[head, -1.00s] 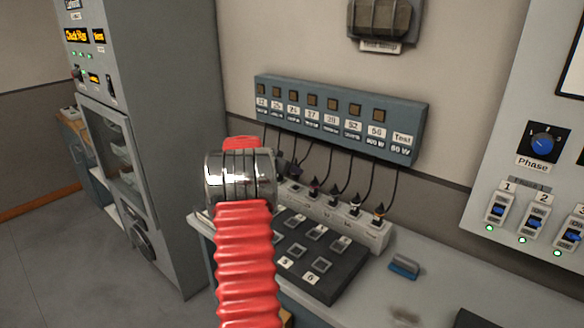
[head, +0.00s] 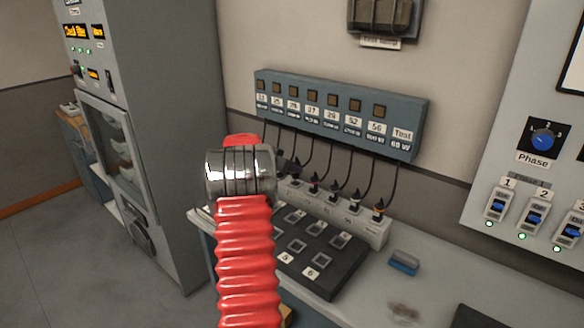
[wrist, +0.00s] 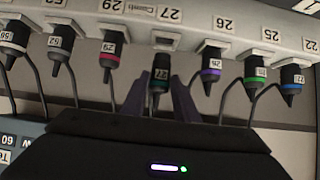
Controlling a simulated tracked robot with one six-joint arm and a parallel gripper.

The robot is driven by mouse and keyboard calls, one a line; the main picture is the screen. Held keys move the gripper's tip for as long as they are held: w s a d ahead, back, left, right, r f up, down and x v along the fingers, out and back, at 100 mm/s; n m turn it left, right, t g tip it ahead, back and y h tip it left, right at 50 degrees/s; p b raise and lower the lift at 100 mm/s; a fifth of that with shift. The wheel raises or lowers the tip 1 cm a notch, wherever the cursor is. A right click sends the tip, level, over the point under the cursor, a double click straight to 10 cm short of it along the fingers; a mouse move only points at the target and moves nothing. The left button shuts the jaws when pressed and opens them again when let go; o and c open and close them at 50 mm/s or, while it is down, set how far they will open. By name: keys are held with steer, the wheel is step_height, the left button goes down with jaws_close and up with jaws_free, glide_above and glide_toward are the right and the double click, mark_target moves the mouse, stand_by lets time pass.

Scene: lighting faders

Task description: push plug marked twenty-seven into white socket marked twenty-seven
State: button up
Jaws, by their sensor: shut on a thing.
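In the wrist view, my gripper (wrist: 160,92) is shut on a dark plug with a teal band (wrist: 159,74). Its small label looks like 27. The white socket marked 27 (wrist: 164,38) is directly above the plug in this view. The plug's top end is close to the socket opening; I cannot tell whether it touches. The plug looks upright and lined up with the socket. In the head view, my red arm and silver joint hide most of the gripper and the plug.
The white socket strip (head: 372,230) holds neighbouring plugs, including a purple-banded one (wrist: 211,64) and a red-banded one (wrist: 110,50) on either side. Cables hang from the blue-grey box (head: 340,120). A black switch panel (head: 318,278) lies on the bench in front.

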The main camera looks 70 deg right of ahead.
mark_target(293, 175)
steer(key=shift+f, duration=1.7)
stand_by(2.6)
steer(key=o, duration=1.2)
steer(key=shift+o, duration=0.2)
steer(key=shift+r, duration=0.1)
steer(key=v, duration=1.3)
steer(key=shift+a+r, duration=0.2)
steer(key=shift+a, duration=0.05)
steer(key=shift+w, duration=0.2)
